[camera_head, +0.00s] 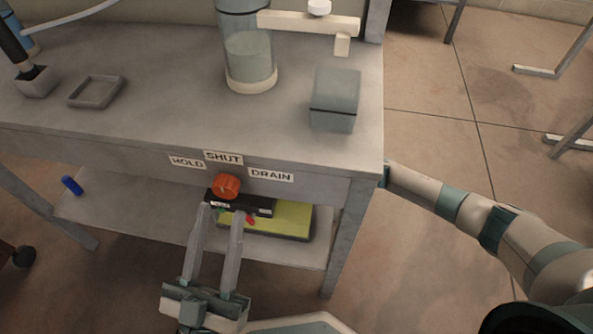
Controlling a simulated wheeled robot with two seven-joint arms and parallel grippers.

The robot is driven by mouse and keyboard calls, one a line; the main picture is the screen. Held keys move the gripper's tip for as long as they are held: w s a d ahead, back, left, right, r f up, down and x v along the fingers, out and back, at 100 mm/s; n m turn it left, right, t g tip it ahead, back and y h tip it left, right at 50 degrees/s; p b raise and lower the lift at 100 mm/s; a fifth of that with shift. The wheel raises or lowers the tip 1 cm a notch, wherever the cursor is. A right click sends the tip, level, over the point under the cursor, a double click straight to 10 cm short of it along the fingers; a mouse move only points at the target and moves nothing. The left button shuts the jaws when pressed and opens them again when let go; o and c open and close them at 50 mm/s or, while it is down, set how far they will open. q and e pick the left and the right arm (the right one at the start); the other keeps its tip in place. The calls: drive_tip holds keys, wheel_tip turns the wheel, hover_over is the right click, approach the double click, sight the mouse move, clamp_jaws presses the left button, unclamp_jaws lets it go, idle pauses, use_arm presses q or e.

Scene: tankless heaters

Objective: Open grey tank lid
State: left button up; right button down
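A grey box-shaped tank (333,118) stands on the right part of the grey table. A dark seam runs below its lid (337,85), which looks shut. My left gripper (222,210) is in front of the table, below its front edge, with its two long fingers apart and nothing clearly held between them. It is well away from the tank, lower and to the left. My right arm (470,212) reaches in from the right to the table's right edge. Its gripper is hidden there.
An orange knob (227,186) sits under labels reading HOLD, SHUT and DRAIN. A clear cylinder (249,62) stands behind and left of the tank. A shallow square tray (96,91) lies at left. A lower shelf (135,213) holds a yellow-green item (290,219).

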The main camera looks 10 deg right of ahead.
use_arm(q)
drive_tip(key=shift+c, duration=0.2)
drive_tip(key=c, duration=0.5)
drive_tip(key=shift+w+d+f, duration=0.1)
drive_tip(key=shift+f, duration=0.05)
clamp_jaws()
drive_tip(key=w+d+f+m+g+h, duration=0.1)
drive_tip(key=w+d+f+m+g, duration=0.1)
drive_tip(key=d+f+m+g, duration=0.65)
drive_tip(key=w+d+f+m+g, duration=0.1)
drive_tip(key=d+f+m, duration=0.4)
drive_tip(key=m, duration=0.9)
drive_tip(key=w+a+f+m+y, duration=0.1)
drive_tip(key=a+f+m+y, duration=0.3)
drive_tip(key=m, duration=1)
wheel_tip(320, 180, down, 2)
drive_tip(key=shift+a+f+y, duration=0.2)
drive_tip(key=shift+a+y, duration=0.15)
drive_tip(key=shift+y, duration=0.35)
